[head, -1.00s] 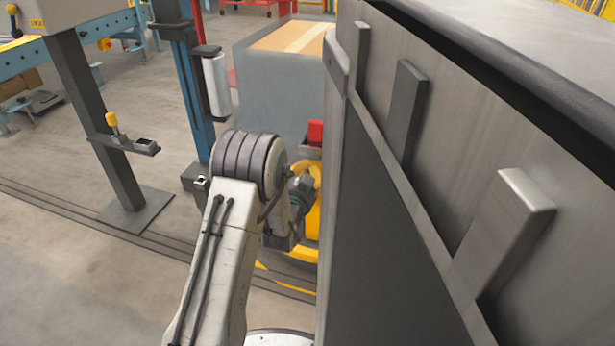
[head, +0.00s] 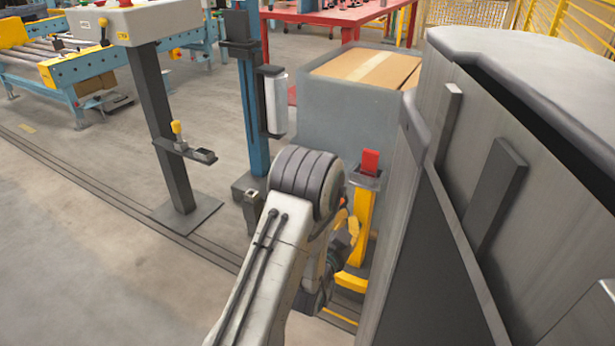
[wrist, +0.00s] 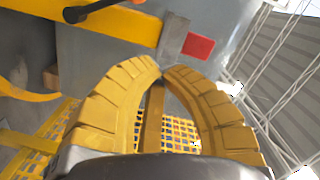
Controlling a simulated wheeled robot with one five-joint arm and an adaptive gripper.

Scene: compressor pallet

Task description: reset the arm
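My arm (head: 265,275) reaches forward in the head view, its dark ribbed joint (head: 305,183) raised. My gripper is mostly hidden behind the arm there, with only some yellow showing near the yellow post. In the wrist view my gripper (wrist: 161,72) has two curved yellow ribbed fingers whose tips come together. Nothing is held between them, and a hollow shows behind the tips. The camera is tilted, with the roof at the right.
A large grey metal housing (head: 440,205) stands close on the right of my arm. A yellow post (head: 364,222) with a red block (head: 370,162) stands ahead, beside a grey bin (head: 340,115) holding a cardboard box (head: 365,70). A control stand (head: 172,130) is left; floor (head: 90,240) there is clear.

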